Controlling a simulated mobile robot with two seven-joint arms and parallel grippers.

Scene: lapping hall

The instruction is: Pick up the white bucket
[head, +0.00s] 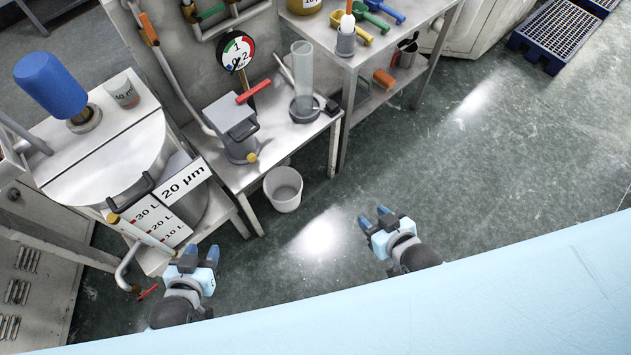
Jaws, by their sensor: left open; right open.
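The white bucket (284,203) stands upright on the dark green floor, just in front of the low steel bench in the head view. It looks empty from above. My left gripper (198,254) is open and empty, to the left of the bucket and nearer to me. My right gripper (374,217) is open and empty, to the right of the bucket and apart from it. Neither gripper touches the bucket.
The low steel bench (292,134) holds a grey pump, a gauge and a clear cylinder. A steel tank with a level scale (155,228) stands at the left, with a red-handled tap (147,291) low down.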

